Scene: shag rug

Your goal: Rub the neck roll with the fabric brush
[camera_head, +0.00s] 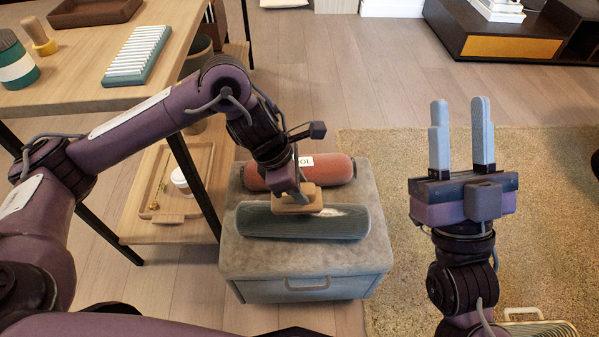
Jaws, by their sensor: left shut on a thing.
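A dark grey-green neck roll (265,221) lies across the front of the grey padded box top, with a pale whitish patch on its right part. A red roll (333,170) with a white label, partly covered by my arm, lies behind it. My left gripper (299,193) points down and is shut on the tan fabric brush (297,204). The brush is at the upper side of the grey-green roll, near its middle; it looks to be touching, though its underside is hidden. My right gripper (461,135) is open and empty, pointing up over the rug.
The grey box (305,263) has a front handle. A wooden table (75,95) at left holds a ribbed green-white block (137,55), a jar and a wooden tool. A lower shelf carries a tray (205,165). The shag rug (390,215) at right is mostly clear.

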